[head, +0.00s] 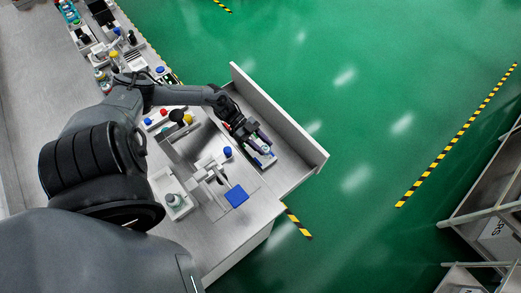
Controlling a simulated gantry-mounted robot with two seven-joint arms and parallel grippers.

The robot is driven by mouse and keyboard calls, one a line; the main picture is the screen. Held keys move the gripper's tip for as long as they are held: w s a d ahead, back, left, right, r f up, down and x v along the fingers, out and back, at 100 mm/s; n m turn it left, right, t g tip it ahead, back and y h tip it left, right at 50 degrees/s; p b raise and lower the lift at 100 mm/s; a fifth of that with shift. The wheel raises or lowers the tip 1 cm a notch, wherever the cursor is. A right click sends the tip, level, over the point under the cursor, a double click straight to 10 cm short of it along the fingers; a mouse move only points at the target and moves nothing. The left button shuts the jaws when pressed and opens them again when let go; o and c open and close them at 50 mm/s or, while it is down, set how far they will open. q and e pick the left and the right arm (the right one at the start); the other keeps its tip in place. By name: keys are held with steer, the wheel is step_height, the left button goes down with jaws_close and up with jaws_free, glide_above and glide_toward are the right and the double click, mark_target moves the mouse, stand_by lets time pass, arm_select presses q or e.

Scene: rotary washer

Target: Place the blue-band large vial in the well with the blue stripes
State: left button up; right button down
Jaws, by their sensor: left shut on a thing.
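My left gripper (262,142) is low inside the open-topped grey bay at the right side of the bench, its arm coming in from the left. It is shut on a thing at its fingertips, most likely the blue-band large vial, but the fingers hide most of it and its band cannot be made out. A small white and blue holder (263,162) lies right under and beside the fingers. I cannot tell which well has the blue stripes, nor whether the held thing touches the holder. My right gripper is not in view.
The bay has a tall pale wall (285,118) on its far side. On the bench stand a blue-capped item (227,152), a blue square pad (236,196), a white tray with a bottle (173,201), and red and yellow capped items. The bay floor right of the gripper is clear.

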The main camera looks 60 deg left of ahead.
arm_select(q)
steer(key=shift+f, duration=0.4)
step_height(320, 180, down, 3)
steer(key=shift+a+r+b, duration=0.1)
steer(key=shift+b, duration=0.7)
steer(key=shift+f, duration=0.45)
steer(key=shift+c, duration=0.4)
steer(key=o, duration=1.1)
steer(key=shift+s, duration=0.1)
steer(key=shift+a, duration=0.1)
steer(key=v, duration=0.6)
steer(key=shift+r, duration=0.1)
steer(key=shift+s+a+r, duration=0.25)
steer(key=shift+s+a, duration=0.05)
steer(key=shift+a, duration=0.2)
